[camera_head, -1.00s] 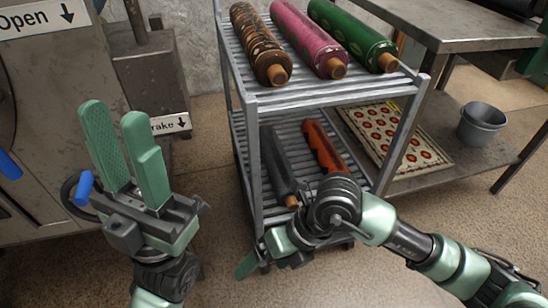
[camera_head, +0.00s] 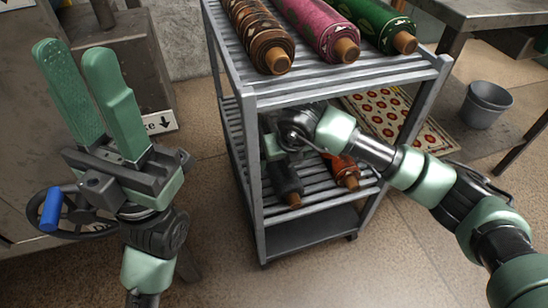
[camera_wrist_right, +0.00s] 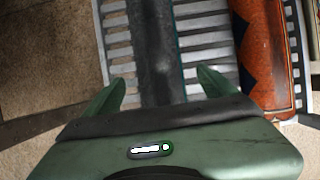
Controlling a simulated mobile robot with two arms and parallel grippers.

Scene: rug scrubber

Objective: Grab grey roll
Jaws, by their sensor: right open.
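The grey roll (camera_head: 286,184) lies on the lower slatted shelf of the metal rack, its wooden end toward me. In the right wrist view the grey roll (camera_wrist_right: 153,50) runs lengthwise between the fingertips of my open right gripper (camera_wrist_right: 162,88), with gaps on both sides. In the head view my right arm reaches into the rack, and its wrist hides the fingers and part of the roll. My left gripper (camera_head: 90,85) is open and empty, pointing up at the left of the rack.
An orange roll (camera_wrist_right: 264,50) lies to the right of the grey roll. Brown (camera_head: 260,35), pink (camera_head: 318,28) and green (camera_head: 374,20) rolls lie on the upper shelf. A rack post (camera_head: 254,185) stands close left. A grey bucket (camera_head: 486,104) sits at the right.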

